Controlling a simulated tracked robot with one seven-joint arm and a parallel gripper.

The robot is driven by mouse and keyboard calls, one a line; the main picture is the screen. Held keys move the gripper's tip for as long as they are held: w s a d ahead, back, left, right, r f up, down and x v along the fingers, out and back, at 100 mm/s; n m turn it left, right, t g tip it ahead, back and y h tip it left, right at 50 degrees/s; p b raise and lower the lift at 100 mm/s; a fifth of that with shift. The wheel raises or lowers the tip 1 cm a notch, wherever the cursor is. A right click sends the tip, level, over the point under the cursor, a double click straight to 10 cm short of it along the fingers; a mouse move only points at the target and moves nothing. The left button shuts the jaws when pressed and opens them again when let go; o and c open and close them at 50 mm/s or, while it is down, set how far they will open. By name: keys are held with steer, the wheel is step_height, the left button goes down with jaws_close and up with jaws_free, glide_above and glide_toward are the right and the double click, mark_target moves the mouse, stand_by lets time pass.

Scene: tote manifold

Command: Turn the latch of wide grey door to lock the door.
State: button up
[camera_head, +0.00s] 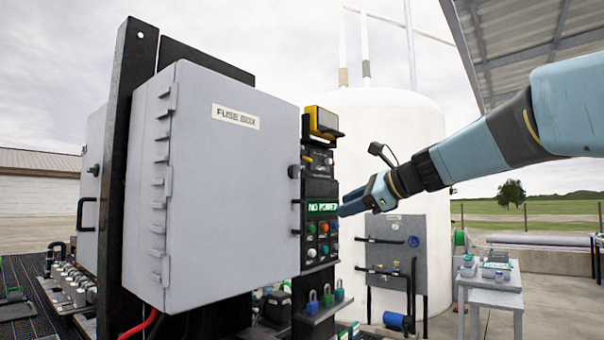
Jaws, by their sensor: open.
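The wide grey door (225,190) is the front of a box labelled "FUSE BOX" (236,116). It looks closed or nearly so, with hinges along its left side. A small dark latch (294,171) sits at the door's right edge, above a black bar handle (297,217). The latch's turn angle is too small to tell. My gripper (352,203) comes in from the right and points left, to the right of the latch and handle and apart from both in the picture. Its blue fingers are open, with nothing seen between them.
A panel (320,205) with buttons and a "NO POWER" display stands just right of the door, near my gripper. A white tank (385,130) and a small table (490,285) stand behind. Another grey box (93,190) is at left.

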mark_target(299, 172)
steer(key=w+r+m+t+y, duration=0.25)
steer(key=w+r+m, duration=0.35)
steer(key=w+r, duration=0.3)
steer(key=shift+m+y, duration=0.3)
steer(key=shift+y, duration=0.15)
steer(key=x, duration=1.4)
steer(key=shift+c, duration=0.4)
jaws_close()
steer(key=shift+a, duration=0.15)
